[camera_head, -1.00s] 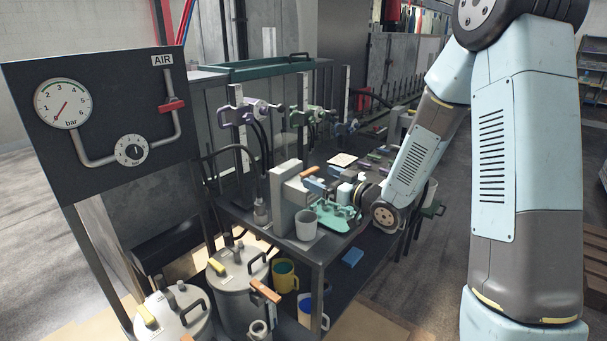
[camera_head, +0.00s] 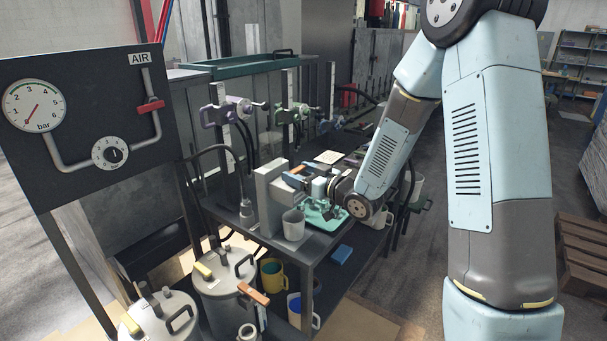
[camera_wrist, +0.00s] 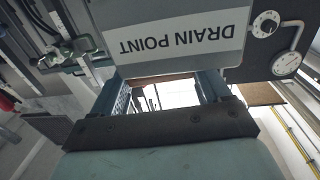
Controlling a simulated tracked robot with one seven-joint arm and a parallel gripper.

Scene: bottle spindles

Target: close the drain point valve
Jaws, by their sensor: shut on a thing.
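The drain point is a grey upright block (camera_head: 268,200) on the near end of the bench. In the wrist view its white "DRAIN POINT" label (camera_wrist: 185,34) shows upside down, just beyond my fingers. The valve's orange lever (camera_head: 296,171) is at the block's upper right side; in the wrist view a brownish strip of it (camera_wrist: 160,78) shows between my fingertips. My gripper (camera_head: 312,182) is at the lever, its fingers (camera_wrist: 164,84) shut on it from either side. The lever's exact angle is partly hidden by my gripper.
A grey cup (camera_head: 293,225) stands in front of the block, with a green tray (camera_head: 311,216) close under my arm. Lidded pots (camera_head: 225,272) stand on the floor. The air panel (camera_head: 90,120) is at the left. Open floor lies right of the bench.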

